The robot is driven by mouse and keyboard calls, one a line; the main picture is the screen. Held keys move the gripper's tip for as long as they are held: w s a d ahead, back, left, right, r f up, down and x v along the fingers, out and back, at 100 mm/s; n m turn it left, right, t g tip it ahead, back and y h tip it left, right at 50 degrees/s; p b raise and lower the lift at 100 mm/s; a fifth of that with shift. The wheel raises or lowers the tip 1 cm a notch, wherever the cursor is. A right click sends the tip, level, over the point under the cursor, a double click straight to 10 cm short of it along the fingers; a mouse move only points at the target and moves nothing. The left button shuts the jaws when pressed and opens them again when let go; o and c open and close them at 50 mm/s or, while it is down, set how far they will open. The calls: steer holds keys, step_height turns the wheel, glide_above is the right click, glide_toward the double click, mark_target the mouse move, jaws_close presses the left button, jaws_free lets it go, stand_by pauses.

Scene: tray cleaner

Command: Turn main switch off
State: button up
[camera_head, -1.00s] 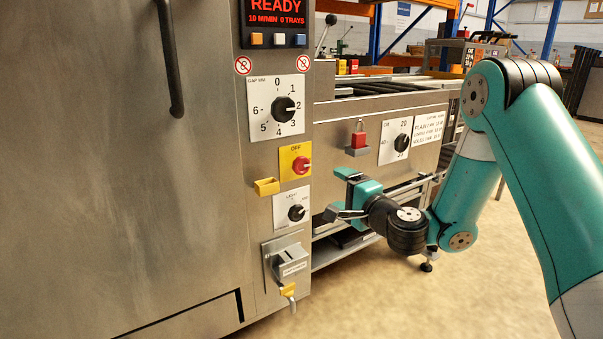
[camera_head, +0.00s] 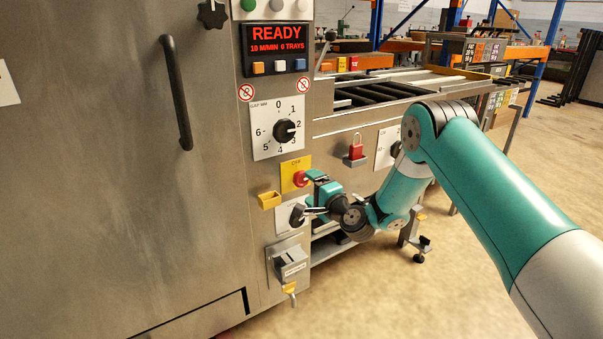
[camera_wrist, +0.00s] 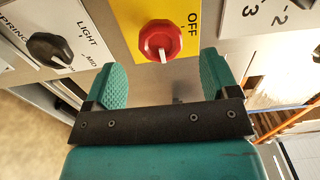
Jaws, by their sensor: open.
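The main switch is a red rotary knob (camera_head: 301,179) on a yellow plate marked OFF (camera_head: 295,163). In the wrist view the red knob (camera_wrist: 160,41) sits ahead of my gripper, on its yellow plate (camera_wrist: 183,12), with a pale pointer mark turned away from the word OFF. My gripper (camera_head: 310,193) is open, close to the panel at the knob's lower right. In the wrist view my gripper's two teal fingers (camera_wrist: 164,80) lie apart to either side below the knob, with nothing between them. A small gap seems to remain between fingers and knob.
Below is a black LIGHT knob (camera_head: 297,214), also in the wrist view (camera_wrist: 48,48). A yellow bracket (camera_head: 268,200) juts out left of the switch. The display (camera_head: 276,38) reads READY.

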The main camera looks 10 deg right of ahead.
mark_target(303, 180)
steer(key=shift+x, duration=2.95)
steer(key=c, duration=0.9)
